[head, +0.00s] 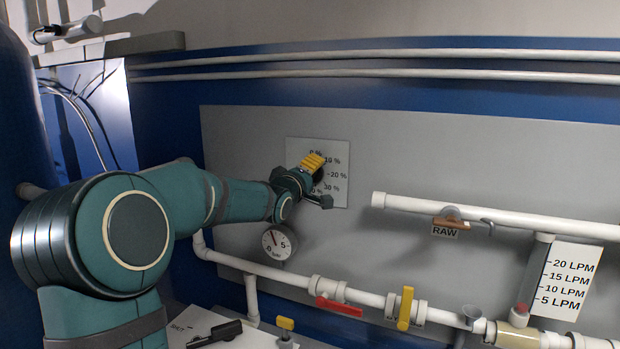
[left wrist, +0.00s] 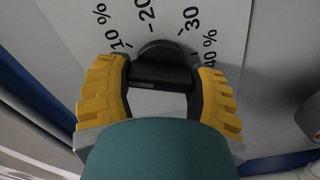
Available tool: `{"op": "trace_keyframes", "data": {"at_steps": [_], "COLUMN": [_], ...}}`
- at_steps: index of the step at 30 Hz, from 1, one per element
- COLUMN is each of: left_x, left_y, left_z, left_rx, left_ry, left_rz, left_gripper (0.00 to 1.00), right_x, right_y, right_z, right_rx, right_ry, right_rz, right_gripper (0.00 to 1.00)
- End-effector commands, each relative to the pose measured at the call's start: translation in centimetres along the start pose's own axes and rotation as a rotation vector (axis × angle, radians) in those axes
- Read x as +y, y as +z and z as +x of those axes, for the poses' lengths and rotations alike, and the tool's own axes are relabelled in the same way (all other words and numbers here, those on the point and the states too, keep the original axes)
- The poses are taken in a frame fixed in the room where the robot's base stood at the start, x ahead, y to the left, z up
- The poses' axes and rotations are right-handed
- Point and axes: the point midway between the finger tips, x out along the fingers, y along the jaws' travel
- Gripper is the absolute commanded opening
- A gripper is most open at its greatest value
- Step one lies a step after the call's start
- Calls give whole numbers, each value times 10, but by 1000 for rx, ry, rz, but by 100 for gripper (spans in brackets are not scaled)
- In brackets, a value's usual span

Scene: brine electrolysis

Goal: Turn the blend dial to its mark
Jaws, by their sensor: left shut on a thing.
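The blend dial (left wrist: 162,76) is a dark round knob with a bar grip, seen in the left wrist view between my yellow-padded fingers. It sits on a white plate (head: 336,192) on the grey panel, with a percent scale around it; 10, 20, 30 and 40 % are readable in the wrist view. My left gripper (head: 313,168) is at the plate in the head view and covers most of the dial. It is shut on the dial's bar. I cannot make out a pointer or a target mark. My right gripper is not in view.
A pressure gauge (head: 279,242) hangs just below my left forearm. White pipes (head: 255,268) with a red valve handle (head: 339,306) and a yellow one (head: 405,308) run below. A RAW pipe (head: 500,217) and an LPM scale (head: 567,281) are at right. Upper panel is clear.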

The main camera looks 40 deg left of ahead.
Motion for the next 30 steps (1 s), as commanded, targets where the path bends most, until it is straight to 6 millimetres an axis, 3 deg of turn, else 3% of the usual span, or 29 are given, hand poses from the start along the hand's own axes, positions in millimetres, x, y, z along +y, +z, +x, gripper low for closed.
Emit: {"op": "trace_keyframes", "data": {"at_steps": [15, 30], "left_x": [-3, -3], "left_y": [1, 2], "left_z": [0, 0], "left_rx": [-2, -2], "left_ry": [-4, -3], "left_rz": [-357, -433], "left_gripper": [23, 23], "right_x": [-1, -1], "right_y": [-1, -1], "right_z": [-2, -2], "right_rx": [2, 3], "right_ry": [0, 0], "right_rz": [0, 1], "right_gripper": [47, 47]}}
